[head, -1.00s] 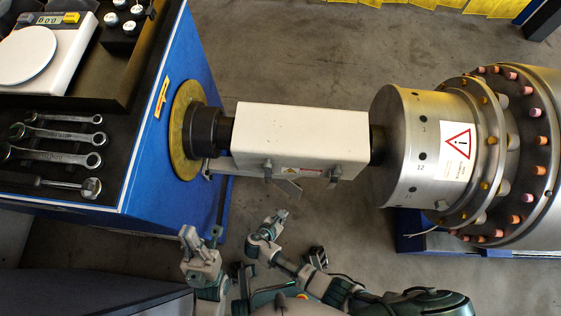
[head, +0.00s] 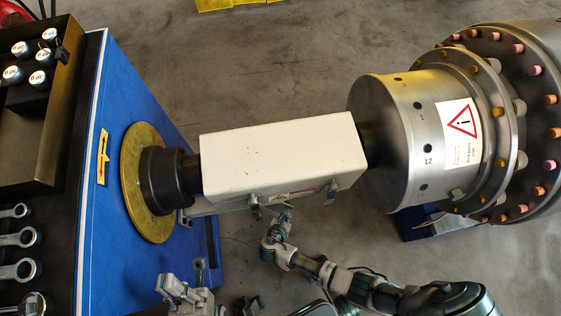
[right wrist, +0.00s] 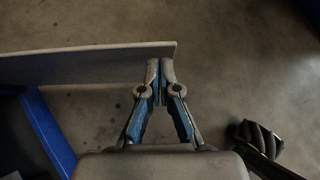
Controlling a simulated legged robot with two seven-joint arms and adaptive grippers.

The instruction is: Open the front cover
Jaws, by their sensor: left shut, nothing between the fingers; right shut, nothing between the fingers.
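The front cover is a long white box (head: 285,155) around the shaft between the blue machine and the steel rotor. It looks closed, with latches (head: 254,205) along its lower front edge. My right gripper (head: 283,216) is shut and empty, just in front of and below that edge, partly hidden by the cover. In the right wrist view my right gripper (right wrist: 160,72) has its fingertips together at the end of a pale flat panel (right wrist: 90,63); I cannot tell whether they touch it. My left gripper (head: 178,288) is shut and empty at the bottom left, apart from the cover.
The blue machine (head: 135,110) with a brass disc (head: 132,190) stands at the left. Wrenches (head: 18,240) lie on its dark top. The large steel rotor (head: 400,125) with a warning label is at the right. Grey floor (head: 270,50) is free behind the cover.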

